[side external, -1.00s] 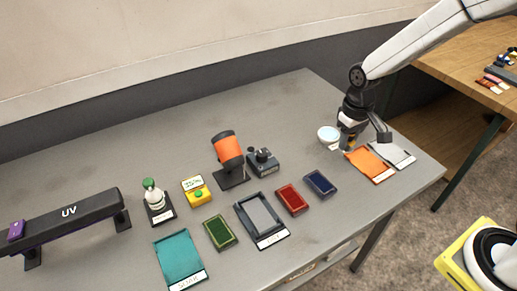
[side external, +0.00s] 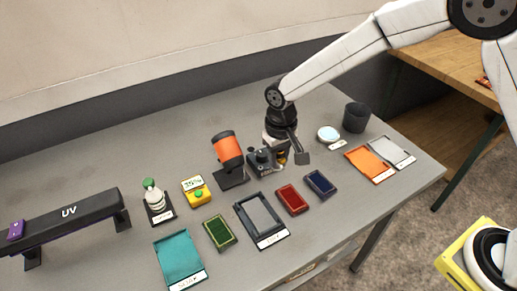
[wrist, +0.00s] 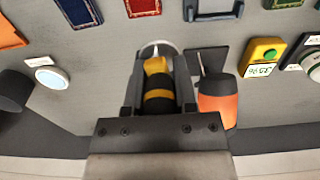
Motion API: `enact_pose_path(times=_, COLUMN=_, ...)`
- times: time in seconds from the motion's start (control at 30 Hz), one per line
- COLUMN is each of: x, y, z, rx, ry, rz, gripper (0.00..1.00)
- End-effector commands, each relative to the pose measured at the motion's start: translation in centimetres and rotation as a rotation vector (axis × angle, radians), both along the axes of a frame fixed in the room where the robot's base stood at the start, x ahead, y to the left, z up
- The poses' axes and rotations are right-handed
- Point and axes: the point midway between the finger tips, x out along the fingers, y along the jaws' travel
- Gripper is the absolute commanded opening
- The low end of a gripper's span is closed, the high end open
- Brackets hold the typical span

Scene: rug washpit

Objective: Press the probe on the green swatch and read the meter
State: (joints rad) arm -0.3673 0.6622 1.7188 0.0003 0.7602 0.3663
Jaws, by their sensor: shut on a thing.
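My gripper (side external: 283,156) is shut on a yellow-and-black tool (wrist: 158,100), which I cannot surely tell is the probe. The tool's far end is hard to make out. The green swatch (side external: 220,232) lies flat in a dark frame, left of the grey tray, apart from my gripper. A yellow box with a green button (side external: 196,190) stands behind it and looks like the meter. Its display (wrist: 262,70) shows digits, perhaps 35%.
Red (side external: 291,199) and blue (side external: 320,183) swatches, a grey tray (side external: 262,242) and teal tray (side external: 180,262) lie in front. An orange tool (side external: 228,150) stands left of my gripper. A white dish (side external: 328,134) and dark cup (side external: 356,117) are right. A UV lamp (side external: 75,212) stands far left.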

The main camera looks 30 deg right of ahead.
Motion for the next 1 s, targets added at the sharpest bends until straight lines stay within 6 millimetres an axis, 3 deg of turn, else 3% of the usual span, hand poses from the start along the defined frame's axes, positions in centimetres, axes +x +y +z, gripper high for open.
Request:
enact_pose_path(times=0.03, x=0.0, y=2.0, z=-0.3, rx=0.000, ry=0.000, rz=0.008, gripper=0.00)
enact_pose_path(times=0.3, x=-1.1, y=11.1, z=-1.6, rx=0.000, ry=0.000, rz=0.007, gripper=0.00)
enact_pose_path(times=0.5, x=-2.6, y=16.0, z=-2.3, rx=0.000, ry=0.000, rz=0.004, gripper=0.00)
enact_pose_path(times=0.7, x=-3.5, y=18.2, z=-2.7, rx=0.000, ry=0.000, rz=0.001, gripper=0.00)
enact_pose_path(times=1.0, x=-3.6, y=18.5, z=-2.8, rx=0.000, ry=0.000, rz=0.000, gripper=0.00)
